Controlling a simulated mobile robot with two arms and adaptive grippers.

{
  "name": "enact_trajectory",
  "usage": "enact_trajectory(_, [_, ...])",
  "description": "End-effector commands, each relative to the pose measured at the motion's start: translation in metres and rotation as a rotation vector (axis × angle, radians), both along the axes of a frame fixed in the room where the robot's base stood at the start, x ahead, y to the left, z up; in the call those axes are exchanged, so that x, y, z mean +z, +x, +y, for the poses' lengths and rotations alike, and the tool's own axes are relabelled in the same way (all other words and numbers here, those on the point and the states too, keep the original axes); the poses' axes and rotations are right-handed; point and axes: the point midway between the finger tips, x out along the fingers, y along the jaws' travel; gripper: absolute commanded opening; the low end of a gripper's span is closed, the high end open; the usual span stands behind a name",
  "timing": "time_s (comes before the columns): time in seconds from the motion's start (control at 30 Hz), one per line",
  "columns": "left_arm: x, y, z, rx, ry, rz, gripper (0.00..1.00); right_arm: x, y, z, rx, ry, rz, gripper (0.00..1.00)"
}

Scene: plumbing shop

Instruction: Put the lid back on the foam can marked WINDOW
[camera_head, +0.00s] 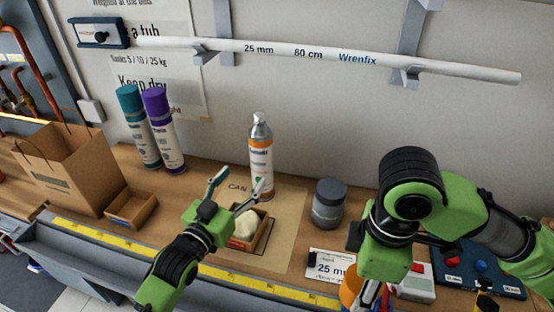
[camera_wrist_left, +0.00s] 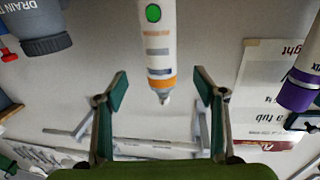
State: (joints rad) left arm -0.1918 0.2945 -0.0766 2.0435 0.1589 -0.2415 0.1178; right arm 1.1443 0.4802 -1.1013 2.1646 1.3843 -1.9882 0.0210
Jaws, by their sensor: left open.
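A white foam can (camera_head: 260,158) with an orange band and a bare metal top stands upright by the word CAN on the tan board; its label is too small to read. My left gripper (camera_head: 239,182) is open and empty, in front of the can and low beside it. In the left wrist view the can (camera_wrist_left: 160,45) appears upside down, beyond and between the open fingers (camera_wrist_left: 158,84), apart from them. My right gripper (camera_head: 368,294) is at the bottom edge, partly cut off; its fingers are unclear. I cannot identify the can's loose lid.
A wooden tray (camera_head: 262,241) with a whitish lump sits below my left gripper. Teal-capped (camera_head: 138,128) and purple-capped (camera_head: 163,131) cans stand at left. A grey tub (camera_head: 328,205) stands right of the can. A white pipe (camera_head: 310,54) hangs above. An orange object (camera_head: 350,289) is partly hidden by my right arm.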

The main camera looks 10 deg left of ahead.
Motion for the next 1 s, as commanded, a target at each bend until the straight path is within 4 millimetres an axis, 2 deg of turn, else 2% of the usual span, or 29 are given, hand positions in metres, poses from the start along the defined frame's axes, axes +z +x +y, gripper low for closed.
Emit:
enact_trajectory(0.43, [0.0,0.004,0.0,0.001,-0.001,0.0,0.64,0.001,0.0,0.0,0.0,0.0,0.0,0.36])
enact_trajectory(0.8, [0.001,0.054,-0.009,0.001,-0.002,0.001,0.64,0.011,0.0,0.0,-0.001,0.0,0.0,0.36])
enact_trajectory(1.0, [-0.001,0.059,-0.01,0.0,-0.001,0.002,0.64,0.011,0.0,0.0,0.0,0.0,0.0,0.36])
